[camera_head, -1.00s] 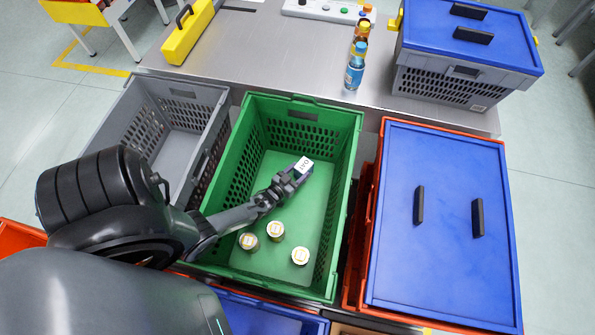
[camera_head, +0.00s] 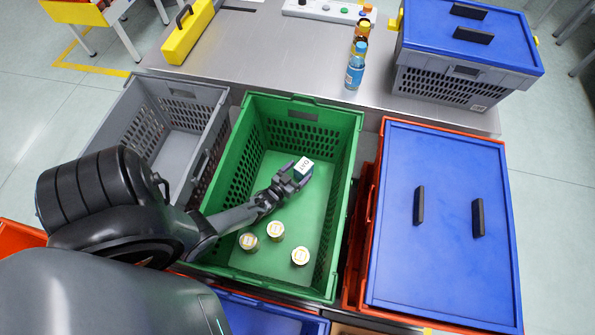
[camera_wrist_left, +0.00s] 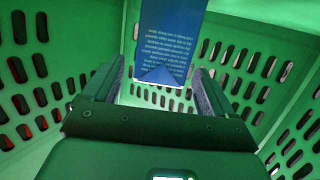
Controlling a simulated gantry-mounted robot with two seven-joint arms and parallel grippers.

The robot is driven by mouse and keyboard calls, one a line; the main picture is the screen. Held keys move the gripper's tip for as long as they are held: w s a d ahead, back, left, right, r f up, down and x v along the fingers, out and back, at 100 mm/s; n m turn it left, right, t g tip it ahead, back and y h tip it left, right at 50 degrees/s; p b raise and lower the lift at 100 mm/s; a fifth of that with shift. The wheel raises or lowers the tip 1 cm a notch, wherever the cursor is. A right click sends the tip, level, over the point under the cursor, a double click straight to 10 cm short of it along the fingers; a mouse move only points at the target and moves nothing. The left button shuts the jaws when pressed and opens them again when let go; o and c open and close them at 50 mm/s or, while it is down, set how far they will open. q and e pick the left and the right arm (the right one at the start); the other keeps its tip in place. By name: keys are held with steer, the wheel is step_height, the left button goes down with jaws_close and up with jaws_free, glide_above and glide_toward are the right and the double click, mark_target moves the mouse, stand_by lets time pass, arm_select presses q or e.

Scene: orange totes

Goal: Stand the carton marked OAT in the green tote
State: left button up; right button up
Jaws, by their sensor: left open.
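The carton marked OAT (camera_head: 303,168) stands upright in the green tote (camera_head: 353,150), toward the right side of its floor, with its white marked top showing. In the left wrist view the carton (camera_wrist_left: 166,45) is a blue box with lines of small print, just beyond the fingertips. My left gripper (camera_head: 291,172) reaches down into the tote beside the carton. Its fingers are spread and empty, one on each side of the carton's near face in the left wrist view (camera_wrist_left: 157,85). My right gripper is not in view.
Several lidded jars or cans (camera_head: 276,231) stand in the near part of the green tote. An empty grey tote (camera_head: 222,110) is on the left, and a blue-lidded red tote (camera_head: 440,230) on the right. Bottles (camera_head: 355,68) stand on the metal table behind.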

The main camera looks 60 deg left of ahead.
arm_select(q)
steer(key=p+v, duration=0.2)
steer(key=v, duration=0.2)
steer(key=shift+s+d+r, duration=0.1)
steer(key=shift+s+r, duration=0.1)
steer(key=shift+s, duration=0.15)
steer(key=shift+s+d, duration=0.15)
steer(key=shift+s, duration=0.25)
steer(key=shift+r+p, duration=0.1)
steer(key=shift+p, duration=0.2)
